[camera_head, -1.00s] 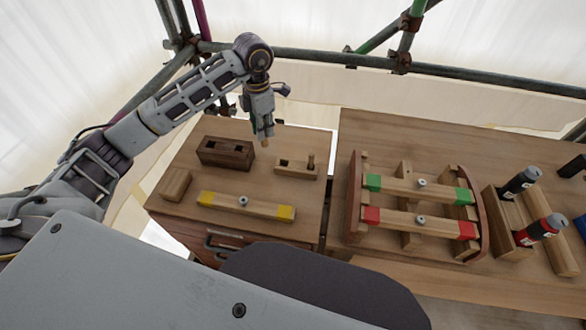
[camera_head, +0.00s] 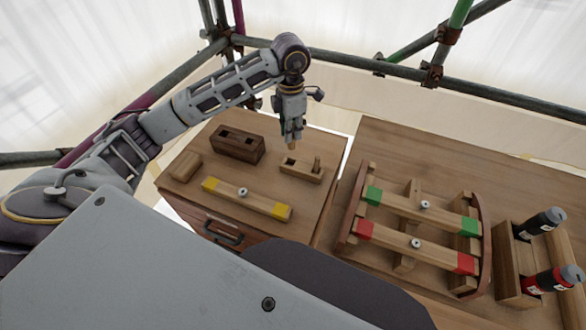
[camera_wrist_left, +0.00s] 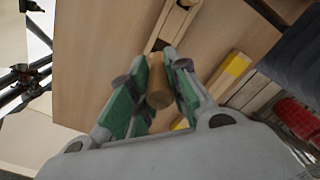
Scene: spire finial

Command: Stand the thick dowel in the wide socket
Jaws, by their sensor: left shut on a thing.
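My left gripper (camera_head: 291,137) is shut on a light wooden dowel, whose lower end (camera_head: 292,147) shows below the fingers. In the left wrist view the thick dowel (camera_wrist_left: 158,85) sits between the green-padded fingers (camera_wrist_left: 152,95). The light wooden socket block (camera_head: 301,171) lies on the table under and just in front of the gripper. It has an open hole (camera_head: 290,163) near its left end and a thinner peg (camera_head: 317,163) standing at its right end. The dowel appears above the block, near the open hole, apart from it. My right gripper is not in view.
A dark block (camera_head: 237,145) with two holes stands left of the gripper. A small wooden block (camera_head: 186,166) and a yellow-ended bar (camera_head: 245,198) lie nearby. A rack with green- and red-ended bars (camera_head: 415,225) and bottles (camera_head: 540,224) stand to the right.

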